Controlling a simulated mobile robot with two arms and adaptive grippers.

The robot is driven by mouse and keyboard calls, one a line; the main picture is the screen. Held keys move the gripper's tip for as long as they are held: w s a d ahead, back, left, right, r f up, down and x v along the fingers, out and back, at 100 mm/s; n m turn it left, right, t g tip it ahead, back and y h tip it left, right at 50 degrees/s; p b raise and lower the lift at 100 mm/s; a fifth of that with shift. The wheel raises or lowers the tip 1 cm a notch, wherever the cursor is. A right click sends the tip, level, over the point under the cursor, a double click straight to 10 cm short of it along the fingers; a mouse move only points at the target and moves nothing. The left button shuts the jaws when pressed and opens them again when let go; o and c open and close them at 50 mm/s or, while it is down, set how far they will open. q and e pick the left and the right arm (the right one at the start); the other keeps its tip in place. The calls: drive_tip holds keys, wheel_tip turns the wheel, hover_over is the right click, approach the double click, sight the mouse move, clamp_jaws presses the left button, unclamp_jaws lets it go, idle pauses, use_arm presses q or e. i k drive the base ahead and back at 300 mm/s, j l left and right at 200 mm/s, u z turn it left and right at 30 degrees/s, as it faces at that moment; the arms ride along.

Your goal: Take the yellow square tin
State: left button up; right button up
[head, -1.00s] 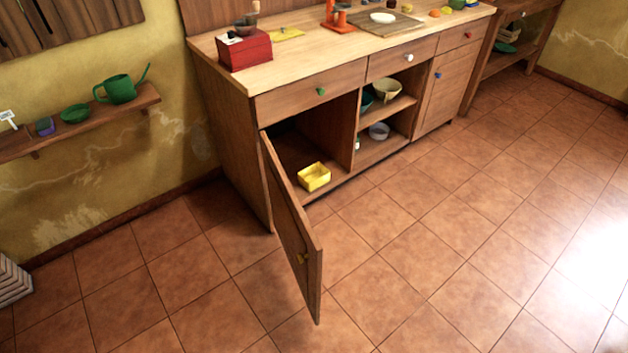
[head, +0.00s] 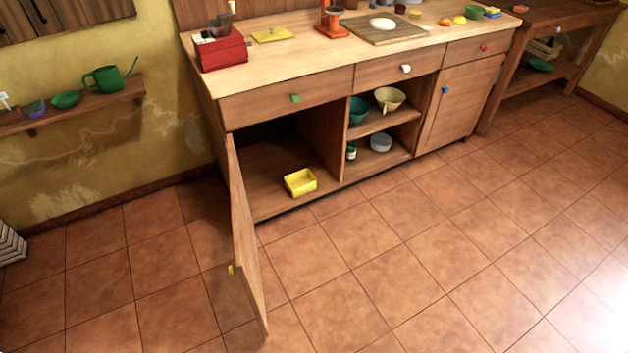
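The yellow square tin (head: 300,182) sits on the floor of the lower left cupboard, near its front edge. It looks like an open-topped box. The cupboard door (head: 245,240) stands open, swung out toward me, with a yellow knob (head: 231,269) on it. Nothing stands between the tin and the room in front of it. Neither of my grippers shows in the head view.
The counter (head: 300,60) carries a red box (head: 221,50), a cutting board (head: 384,28) and other items. Open shelves to the right of the tin hold bowls (head: 389,98). A wall shelf (head: 70,110) is at left. The tiled floor in front is clear.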

sight(297, 183)
drive_tip(key=i+l+u, duration=0.1)
drive_tip(key=l, duration=0.25)
drive_tip(key=i+l+u, duration=0.1)
drive_tip(key=i+l, duration=0.15)
drive_tip(key=i+l+u, duration=0.1)
drive_tip(key=l, duration=0.4)
drive_tip(key=i+l+u, duration=0.1)
drive_tip(key=l, duration=0.25)
drive_tip(key=i+l+u, duration=0.1)
drive_tip(key=l, duration=0.3)
drive_tip(key=i, duration=0.1)
